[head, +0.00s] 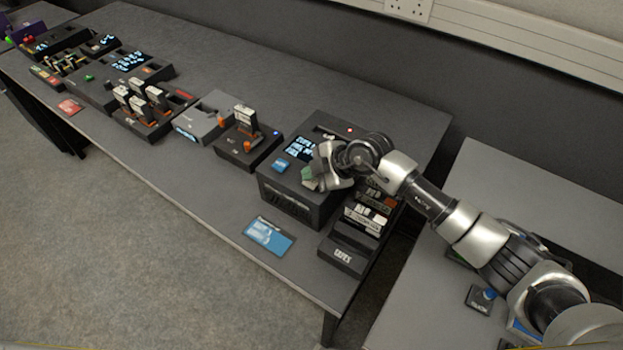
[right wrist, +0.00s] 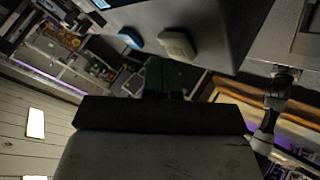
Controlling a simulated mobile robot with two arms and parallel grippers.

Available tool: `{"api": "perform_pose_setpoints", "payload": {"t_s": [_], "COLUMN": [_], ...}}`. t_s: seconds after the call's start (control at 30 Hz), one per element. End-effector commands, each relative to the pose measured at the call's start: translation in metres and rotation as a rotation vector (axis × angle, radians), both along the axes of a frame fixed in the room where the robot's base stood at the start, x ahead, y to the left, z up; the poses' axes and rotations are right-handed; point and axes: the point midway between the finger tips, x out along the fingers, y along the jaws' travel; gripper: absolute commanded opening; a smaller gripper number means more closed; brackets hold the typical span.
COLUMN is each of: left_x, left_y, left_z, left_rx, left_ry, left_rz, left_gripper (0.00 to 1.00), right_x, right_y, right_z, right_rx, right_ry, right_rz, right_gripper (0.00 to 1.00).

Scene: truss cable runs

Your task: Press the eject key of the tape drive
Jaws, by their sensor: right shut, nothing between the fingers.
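The tape drive (head: 277,191) is a dark box with a lit display (head: 300,149) and a blue key (head: 281,165) on its top. In the right wrist view the drive (right wrist: 210,22) fills the upper part, with the blue key (right wrist: 130,38) and a pale key (right wrist: 177,45) beside it. I cannot read which one is the eject key. My right gripper (head: 309,178) is shut and empty, at the drive's top near its front edge. Its green fingertips (right wrist: 164,74) are close to the pale key; I cannot tell whether they touch. The gripper hides the pale key in the head view.
A rack of labelled cartridges (head: 362,219) stands right of the drive. A blue card (head: 268,236) lies in front of it. A dark unit with an orange knob (head: 246,145) stands to its left. Free bench lies along the front edge. A lower table (head: 420,307) is at right.

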Motion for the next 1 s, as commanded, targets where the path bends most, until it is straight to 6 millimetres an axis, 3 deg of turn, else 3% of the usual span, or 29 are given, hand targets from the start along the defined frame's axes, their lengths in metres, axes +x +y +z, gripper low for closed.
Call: {"api": "perform_pose_setpoints", "payload": {"t_s": [1.0], "left_x": [0.0000], "left_y": [0.0002], "left_z": [-0.0019], "left_rx": [0.000], "left_ry": [0.000], "left_rz": [-0.001], "left_gripper": [0.43], "right_x": [-0.0002], "right_y": [-0.0001], "right_z": [-0.0097], "right_rx": [0.000], "right_ry": [0.001], "right_rz": [0.000], "right_gripper": [0.00]}}
